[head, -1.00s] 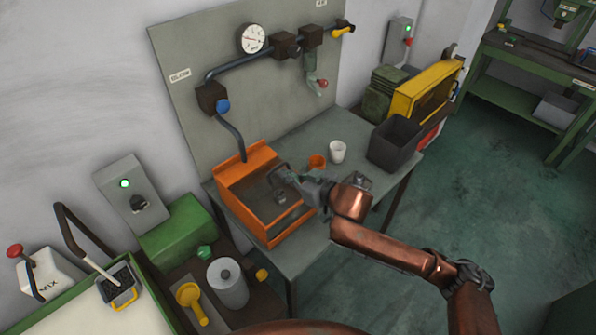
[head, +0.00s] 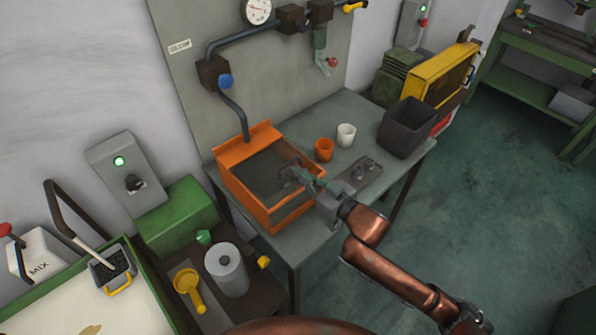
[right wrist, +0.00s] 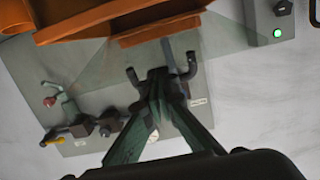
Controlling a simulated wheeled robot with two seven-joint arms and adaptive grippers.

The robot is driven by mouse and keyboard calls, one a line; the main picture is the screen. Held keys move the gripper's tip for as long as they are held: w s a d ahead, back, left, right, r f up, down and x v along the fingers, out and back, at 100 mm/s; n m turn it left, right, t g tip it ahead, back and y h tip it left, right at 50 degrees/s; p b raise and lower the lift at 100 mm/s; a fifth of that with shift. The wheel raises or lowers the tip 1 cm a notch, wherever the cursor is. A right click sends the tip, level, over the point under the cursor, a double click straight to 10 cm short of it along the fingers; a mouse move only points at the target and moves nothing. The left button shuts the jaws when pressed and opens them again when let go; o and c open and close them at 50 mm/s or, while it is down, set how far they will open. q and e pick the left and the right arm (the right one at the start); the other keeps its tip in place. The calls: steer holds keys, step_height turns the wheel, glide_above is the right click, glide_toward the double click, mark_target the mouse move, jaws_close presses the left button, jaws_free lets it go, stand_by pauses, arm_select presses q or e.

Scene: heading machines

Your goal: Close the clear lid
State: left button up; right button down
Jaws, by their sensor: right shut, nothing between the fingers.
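The orange open-topped box (head: 233,155) stands on the grey bench under the pipe panel. The clear lid (right wrist: 222,42) is a faint, see-through sheet in the right wrist view, beside an orange strip (right wrist: 160,32). In the head view its outline is too faint to tell its tilt. My right gripper (head: 300,178) is over the front right part of the box, its fingers shut and empty. In the right wrist view its fingertips (right wrist: 160,82) overlap the lid; I cannot tell whether they touch it. My left gripper is not in view.
An orange cup (head: 324,150), a white cup (head: 346,135) and a dark bin (head: 405,128) stand right of the box. A plate with grey parts (head: 362,170) lies near my right wrist. A grey cylinder (head: 227,270) and yellow scoop (head: 188,283) are at front left.

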steer(key=shift+s+d+f+b, duration=0.15)
steer(key=shift+f+b, duration=0.45)
steer(key=shift+f, duration=0.1)
steer(key=shift+s+f+t+y+b, duration=0.1)
steer(key=shift+f+t+y+b, duration=0.2)
steer(key=shift+t+y+b, duration=0.15)
stand_by(1.1)
